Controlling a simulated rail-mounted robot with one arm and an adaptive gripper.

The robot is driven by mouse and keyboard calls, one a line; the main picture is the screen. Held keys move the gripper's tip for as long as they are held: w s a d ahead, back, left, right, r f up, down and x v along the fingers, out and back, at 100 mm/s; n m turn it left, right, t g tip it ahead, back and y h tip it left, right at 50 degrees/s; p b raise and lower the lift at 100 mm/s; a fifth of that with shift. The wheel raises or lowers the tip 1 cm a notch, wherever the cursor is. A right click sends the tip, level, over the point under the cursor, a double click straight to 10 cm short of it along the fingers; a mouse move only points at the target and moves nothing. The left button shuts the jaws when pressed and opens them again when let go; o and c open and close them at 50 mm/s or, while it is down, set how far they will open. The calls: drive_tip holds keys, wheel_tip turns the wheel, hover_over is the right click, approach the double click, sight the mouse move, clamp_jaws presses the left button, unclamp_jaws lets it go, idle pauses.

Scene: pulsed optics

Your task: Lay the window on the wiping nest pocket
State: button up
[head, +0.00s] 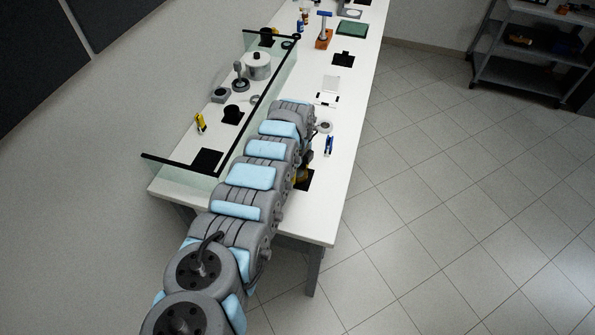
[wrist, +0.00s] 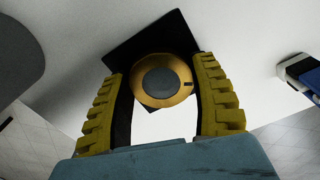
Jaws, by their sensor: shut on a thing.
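My gripper (wrist: 160,78) shows in the wrist view with its two ribbed yellow fingers on either side of a round brass-coloured piece with a grey disc in its middle (wrist: 161,81). The fingers are shut on this brass piece; I take it to be the window in its mount. A black square mat (wrist: 143,43) lies behind it, and I cannot tell the gap between them. In the head view my arm covers most of the gripper, beside a black mat (head: 304,184) near the table's front end. I cannot pick out the wiping nest pocket for certain.
A blue and white item (wrist: 303,72) lies right of the gripper; it also shows in the head view (head: 329,145). A small round ring (head: 325,127) sits beyond it. A clear screen with black edging (head: 270,92) stands along the left. White tabletop (head: 348,110) is free at the right.

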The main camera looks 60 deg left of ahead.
drive_tip(key=shift+f, duration=0.3)
drive_tip(key=o, duration=1.2)
drive_tip(key=shift+r, duration=0.15)
drive_tip(key=shift+a+r, duration=0.1)
drive_tip(key=shift+r, duration=5.8)
drive_tip(key=shift+w, duration=0.1)
